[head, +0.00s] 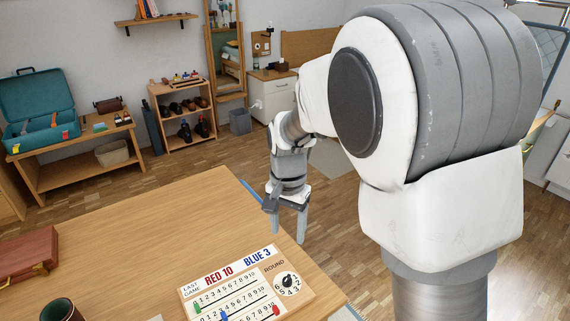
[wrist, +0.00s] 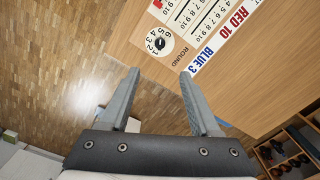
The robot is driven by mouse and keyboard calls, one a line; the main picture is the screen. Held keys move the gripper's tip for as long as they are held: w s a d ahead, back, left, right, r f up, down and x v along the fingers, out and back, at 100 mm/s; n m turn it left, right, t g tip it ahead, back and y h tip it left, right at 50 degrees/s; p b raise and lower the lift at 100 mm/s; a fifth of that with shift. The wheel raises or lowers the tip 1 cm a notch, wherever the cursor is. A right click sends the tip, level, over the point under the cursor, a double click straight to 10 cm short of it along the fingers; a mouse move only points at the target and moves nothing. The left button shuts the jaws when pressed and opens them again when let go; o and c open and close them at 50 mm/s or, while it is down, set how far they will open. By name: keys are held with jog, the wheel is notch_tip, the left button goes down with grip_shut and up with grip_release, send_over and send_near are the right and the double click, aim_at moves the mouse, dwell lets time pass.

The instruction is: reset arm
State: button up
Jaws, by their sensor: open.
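My gripper (head: 286,222) hangs from my arm with its fingers pointing down, close to the right edge of the wooden table in the head view. In the wrist view my gripper (wrist: 157,88) has its two fingers spread apart with nothing between them. Behind the fingertips show the table's edge and the floor. My own large white and grey arm link fills the right of the head view and hides part of the room.
A brown case (head: 28,256) and dark cup (head: 61,310) stand at left. Shoe shelves (head: 183,112) stand behind.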

jog(key=s+d+r+n+t+p, duration=0.2)
jog(key=s+d+r, duration=0.4)
jog(key=s+r, duration=0.3)
jog(key=s+d+r+n+t+p, duration=0.3)
jog(key=s+d+r, duration=0.3)
jog(key=s+r, duration=0.3)
jog(key=shift+s+d+r+n+t, duration=0.3)
jog(key=shift+s+d+r, duration=0.1)
jog(key=shift+r, duration=0.1)
jog(key=shift+c, duration=1)
jog(key=shift+s+a, duration=0.1)
jog(key=shift+s, duration=0.05)
